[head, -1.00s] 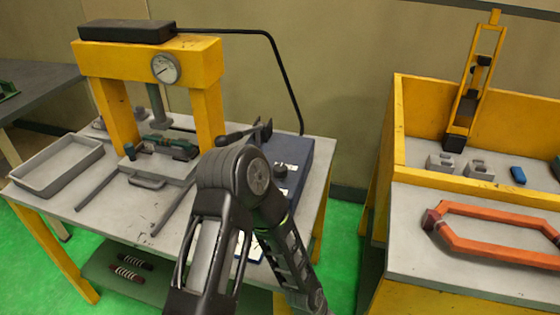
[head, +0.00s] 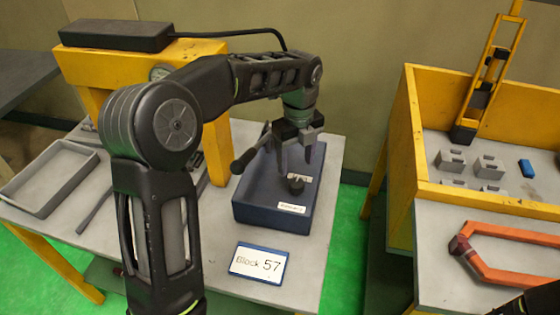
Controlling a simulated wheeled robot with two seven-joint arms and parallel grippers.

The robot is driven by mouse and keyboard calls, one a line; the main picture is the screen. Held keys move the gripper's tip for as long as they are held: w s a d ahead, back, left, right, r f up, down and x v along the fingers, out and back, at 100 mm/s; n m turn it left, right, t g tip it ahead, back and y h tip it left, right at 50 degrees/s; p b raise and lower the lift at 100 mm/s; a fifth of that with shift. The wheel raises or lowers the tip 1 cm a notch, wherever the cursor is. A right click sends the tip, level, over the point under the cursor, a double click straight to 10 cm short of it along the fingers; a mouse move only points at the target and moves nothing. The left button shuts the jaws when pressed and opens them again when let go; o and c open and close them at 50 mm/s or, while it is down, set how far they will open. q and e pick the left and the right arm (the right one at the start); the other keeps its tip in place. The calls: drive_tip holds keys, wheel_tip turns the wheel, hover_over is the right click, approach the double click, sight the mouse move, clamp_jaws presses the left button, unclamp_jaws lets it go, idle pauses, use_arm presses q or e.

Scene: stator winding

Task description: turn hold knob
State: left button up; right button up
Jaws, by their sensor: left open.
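A small black knob (head: 296,187) sits on top of the dark blue control box (head: 255,203), beside a pale label. The box stands on the right part of the grey table. My left gripper (head: 296,163) points down above the box, just behind and above the knob. Its fingers are open with nothing seen between them, and it appears apart from the knob. A black-handled lever (head: 245,160) sticks out at the box's left side, close to the gripper. My right gripper is not in view.
A yellow press frame (head: 90,68) with a black bar on top stands at the left, partly hidden by my left arm. A grey tray (head: 45,178) lies beside it. A "Block 57" card (head: 258,263) lies in front of the box. A yellow bench (head: 412,140) stands at the right.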

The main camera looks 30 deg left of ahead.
sight(297, 183)
use_arm(q)
drive_tip(key=shift+d+r, duration=0.1)
drive_tip(key=shift+r, duration=0.1)
drive_tip(key=shift+s+d, duration=0.15)
drive_tip(key=shift+d, duration=0.1)
drive_tip(key=shift+a, duration=0.1)
drive_tip(key=shift+f, duration=0.3)
drive_tip(key=shift+f+p, duration=0.7)
drive_tip(key=shift+f, duration=2.9)
drive_tip(key=shift+c, duration=0.4)
clamp_jaws()
